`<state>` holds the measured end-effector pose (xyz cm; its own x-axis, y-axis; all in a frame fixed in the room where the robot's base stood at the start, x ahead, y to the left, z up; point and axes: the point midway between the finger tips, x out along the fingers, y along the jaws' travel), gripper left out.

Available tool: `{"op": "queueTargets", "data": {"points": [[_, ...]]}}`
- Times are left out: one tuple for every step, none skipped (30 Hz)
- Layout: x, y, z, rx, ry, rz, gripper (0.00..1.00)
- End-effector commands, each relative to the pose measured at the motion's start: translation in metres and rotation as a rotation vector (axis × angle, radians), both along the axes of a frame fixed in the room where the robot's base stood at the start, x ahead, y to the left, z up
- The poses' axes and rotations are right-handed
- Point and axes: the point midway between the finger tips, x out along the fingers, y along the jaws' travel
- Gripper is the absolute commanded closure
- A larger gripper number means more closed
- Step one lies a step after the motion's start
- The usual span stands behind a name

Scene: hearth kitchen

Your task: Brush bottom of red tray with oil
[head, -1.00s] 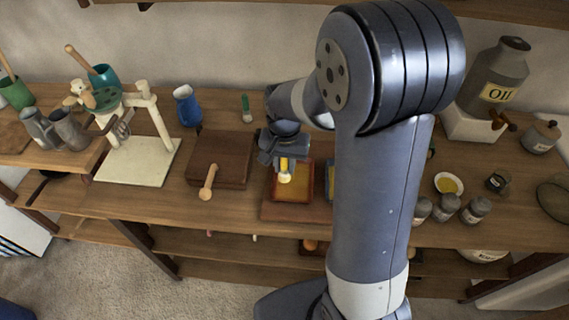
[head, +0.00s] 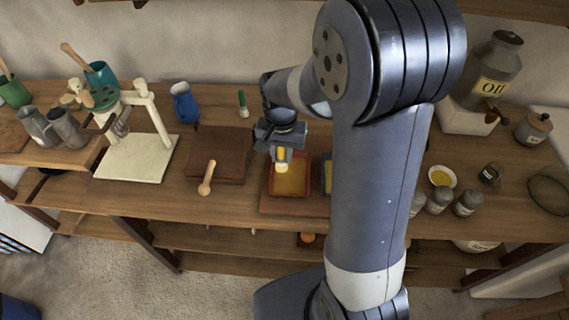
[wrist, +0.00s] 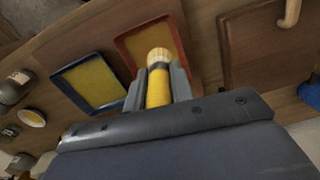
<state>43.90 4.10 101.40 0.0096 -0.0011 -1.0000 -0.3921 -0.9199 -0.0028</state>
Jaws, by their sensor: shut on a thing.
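My gripper (head: 281,155) is shut on a brush with a yellow handle and pale bristles. The brush (head: 282,160) is over the red tray (head: 272,186), and it also shows between the fingers in the wrist view (wrist: 158,82). The red tray has a red rim and a yellowish-brown bottom; in the wrist view (wrist: 122,50) the brush hides part of it. I cannot tell whether the bristles touch the bottom. The white bowl of yellow oil (head: 442,177) stands to the right of my arm.
A blue tray (wrist: 88,83) lies beside the red tray, mostly behind my arm in the head view. A dark wooden board (head: 219,150) with a wooden-handled tool (head: 207,178) is to the left. A large oil can (head: 489,70) and several grey jars (head: 439,200) stand at the right.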

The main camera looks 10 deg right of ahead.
Motion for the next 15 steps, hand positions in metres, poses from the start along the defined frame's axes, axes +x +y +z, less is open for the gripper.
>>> {"op": "queueTargets", "data": {"points": [[-0.001,-0.003,-0.002,0.0,0.0,-0.002,1.0],[-0.001,-0.006,-0.003,0.0,-0.001,-0.003,1.0],[-0.003,-0.012,-0.006,-0.001,-0.002,-0.004,1.0],[-0.004,-0.017,-0.008,-0.001,-0.002,-0.005,1.0],[-0.006,-0.022,-0.009,-0.001,-0.002,-0.006,1.0],[-0.008,-0.028,-0.01,-0.001,-0.002,-0.006,1.0],[-0.009,-0.032,-0.011,-0.002,-0.001,-0.006,1.0],[-0.011,-0.035,-0.011,-0.001,-0.001,-0.005,1.0],[-0.012,-0.038,-0.012,-0.002,0.001,-0.004,1.0],[-0.013,-0.04,-0.012,-0.002,0.001,-0.003,1.0],[-0.014,-0.041,-0.012,-0.002,0.002,-0.002,1.0],[-0.014,-0.041,-0.013,-0.002,0.002,-0.001,1.0],[-0.014,-0.041,-0.014,-0.002,0.002,-0.001,1.0],[-0.014,-0.041,-0.015,-0.002,0.003,0.0,1.0],[-0.014,-0.041,-0.017,-0.002,0.003,0.0,1.0]]}}
